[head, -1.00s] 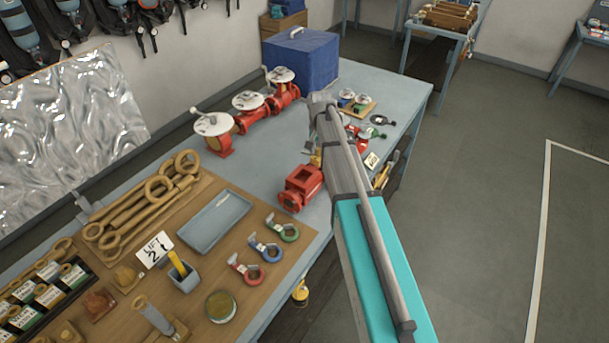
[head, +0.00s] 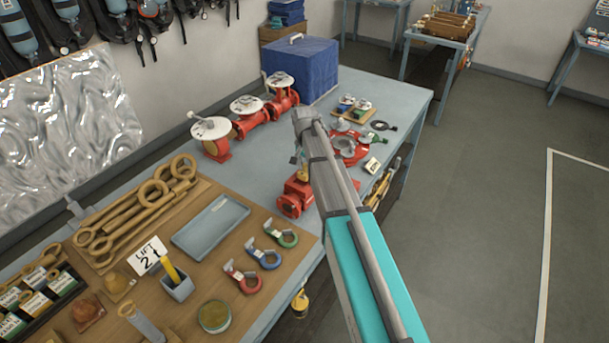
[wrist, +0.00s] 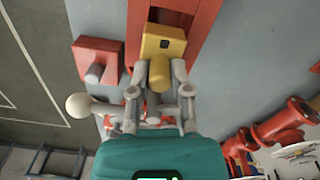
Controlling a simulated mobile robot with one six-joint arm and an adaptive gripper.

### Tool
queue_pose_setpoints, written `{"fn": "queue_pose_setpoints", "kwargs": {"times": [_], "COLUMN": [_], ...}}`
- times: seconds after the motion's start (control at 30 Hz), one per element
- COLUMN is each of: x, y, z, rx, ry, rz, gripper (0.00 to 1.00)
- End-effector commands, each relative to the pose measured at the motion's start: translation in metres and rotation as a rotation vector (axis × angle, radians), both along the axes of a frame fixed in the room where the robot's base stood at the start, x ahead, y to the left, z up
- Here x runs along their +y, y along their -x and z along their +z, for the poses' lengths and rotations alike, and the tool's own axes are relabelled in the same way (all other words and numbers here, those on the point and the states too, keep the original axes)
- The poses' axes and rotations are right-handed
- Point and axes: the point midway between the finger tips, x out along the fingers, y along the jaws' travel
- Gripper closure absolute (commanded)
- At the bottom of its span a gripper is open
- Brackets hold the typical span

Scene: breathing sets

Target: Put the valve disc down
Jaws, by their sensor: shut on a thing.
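My gripper (wrist: 158,80) is shut on a yellow brass-coloured piece with a square block and a round stem, which I take to be the valve disc (wrist: 162,42). In the wrist view it lies over a red open-topped body (wrist: 203,25); whether it touches that body I cannot tell. In the head view a bit of the brass-coloured piece (head: 303,173) shows beside my arm, just above the red valve body (head: 295,194) on the bench. My arm hides the fingertips there.
Red valves with white handwheels (head: 248,118) line the back of the bench (head: 399,90). A blue tray (head: 210,226) and coloured shackle-like rings (head: 263,256) lie on the wooden board. Red and grey parts (head: 350,147) lie right of my arm. A blue box (head: 302,70) stands behind.

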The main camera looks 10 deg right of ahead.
Motion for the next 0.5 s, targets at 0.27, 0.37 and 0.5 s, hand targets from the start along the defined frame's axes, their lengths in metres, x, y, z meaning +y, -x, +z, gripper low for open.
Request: {"fn": "queue_pose_setpoints", "kwargs": {"times": [0.27, 0.37, 0.5], "x": [0.01, 0.009, 0.009], "y": [-0.001, 0.0, 0.0], "z": [-0.014, -0.022, -0.034], "rx": [0.0, 0.0, 0.0], "ry": [0.0, 0.0, 0.0], "rz": [0.002, 0.001, 0.001], "gripper": [1.0, 1.0, 1.0]}}
